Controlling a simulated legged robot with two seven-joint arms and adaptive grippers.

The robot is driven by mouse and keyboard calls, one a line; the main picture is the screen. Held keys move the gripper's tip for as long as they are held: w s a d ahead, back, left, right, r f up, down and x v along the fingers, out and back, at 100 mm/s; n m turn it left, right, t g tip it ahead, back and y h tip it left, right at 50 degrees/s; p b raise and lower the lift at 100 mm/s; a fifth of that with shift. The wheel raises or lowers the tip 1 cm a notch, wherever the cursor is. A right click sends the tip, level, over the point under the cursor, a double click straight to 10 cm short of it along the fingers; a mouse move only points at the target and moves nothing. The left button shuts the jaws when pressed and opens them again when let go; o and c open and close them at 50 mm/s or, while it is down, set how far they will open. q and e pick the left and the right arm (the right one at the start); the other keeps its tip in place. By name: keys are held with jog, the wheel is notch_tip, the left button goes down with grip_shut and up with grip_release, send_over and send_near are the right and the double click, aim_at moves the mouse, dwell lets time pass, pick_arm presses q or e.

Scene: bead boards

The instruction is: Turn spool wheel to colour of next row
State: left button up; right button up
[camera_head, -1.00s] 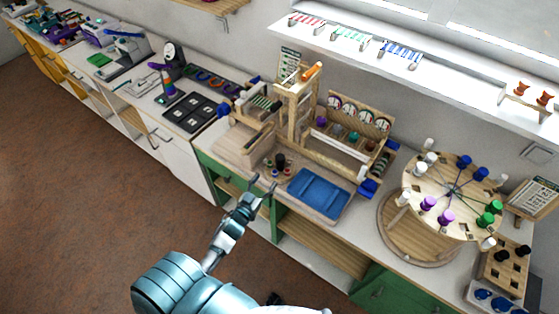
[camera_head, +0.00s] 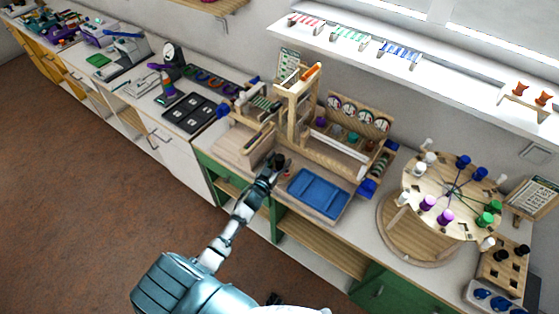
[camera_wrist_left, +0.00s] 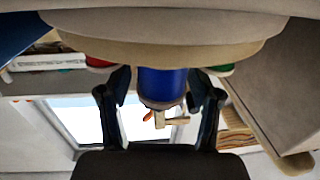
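The spool wheel (camera_wrist_left: 230,47) is a small round wooden disc. It fills the top of the left wrist view, which looks upside down. A blue spool (camera_wrist_left: 163,88) on it sits between the two fingers of my left gripper (camera_wrist_left: 160,90), with a gap on each side. A red spool (camera_wrist_left: 98,61) and a green spool (camera_wrist_left: 220,70) show partly behind the fingers. In the head view my left gripper (camera_head: 275,162) is over the small wheel and hides most of it. My right gripper is not in view.
A blue tray (camera_head: 318,193) lies just right of the left gripper. A wooden loom-like frame (camera_head: 293,112) stands close behind it. A large round board with coloured pegs (camera_head: 440,183) stands farther right. The floor in front of the bench is clear.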

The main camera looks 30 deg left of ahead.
pick_arm(q)
jog(key=c, duration=0.9)
jog(key=shift+r+m+h+p, duration=0.2)
jog(key=shift+m+h+p, duration=0.35)
jog(key=shift+h, duration=0.25)
jog(key=shift+c, duration=0.2)
jog(key=shift+a+m+h, duration=0.1)
jog(key=shift+m+h, duration=0.35)
jog(key=shift+h, duration=0.35)
jog(key=m+h, duration=0.1)
jog(key=m+g+h, duration=0.1)
jog(key=h, duration=0.1)
jog(key=shift+a+f+b, duration=0.1)
jog(key=shift+f+b, duration=0.15)
jog(key=shift+b, duration=0.15)
jog(key=shift+r+m+h, duration=0.1)
jog(key=shift+m+h, duration=0.3)
jog(key=shift+h, duration=0.2)
jog(key=o, duration=1.2)
jog(key=shift+c, duration=0.2)
